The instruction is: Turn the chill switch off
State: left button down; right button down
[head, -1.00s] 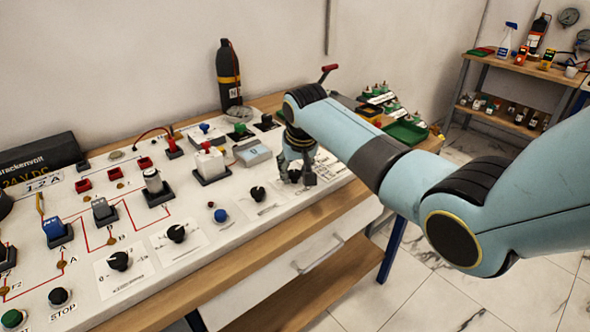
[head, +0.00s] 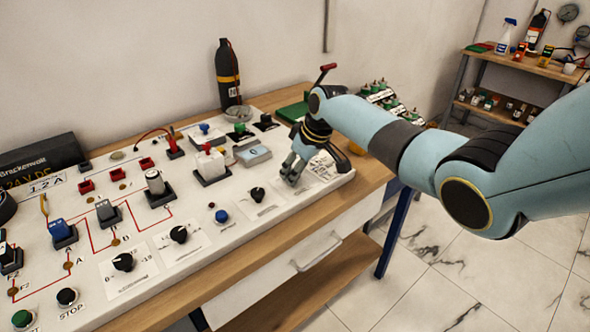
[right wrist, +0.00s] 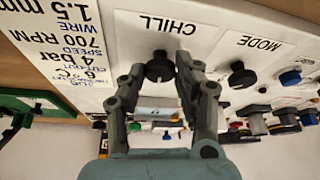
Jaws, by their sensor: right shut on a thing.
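The chill switch is a black rotary knob (right wrist: 159,68) under the printed word CHILL on a white panel, upside down in the right wrist view. My right gripper (right wrist: 160,70) has one finger on each side of it and is shut on it. My left gripper is not in view.
The black MODE knob (right wrist: 241,76) is close beside the chill switch; it also shows in the head view (head: 257,194). A blue button (head: 221,216) and more knobs lie further left. A grey box (head: 253,153) and a dark bottle (head: 229,75) stand behind.

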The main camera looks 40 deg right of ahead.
jog(key=n+y+b, duration=0.1)
jog(key=n, duration=0.2)
jog(key=shift+w+d+f+b, duration=0.1)
jog(key=shift+d+b, duration=0.05)
jog(key=shift+b, duration=0.25)
jog(key=shift+n+g+y+b, duration=0.55)
jog(key=shift+n+b, duration=0.4)
jog(key=shift+n, duration=0.65)
jog(key=c, duration=0.9)
grip_release()
jog(key=shift+c, duration=0.2)
jog(key=v, duration=1.2)
jog(key=shift+w, duration=0.15)
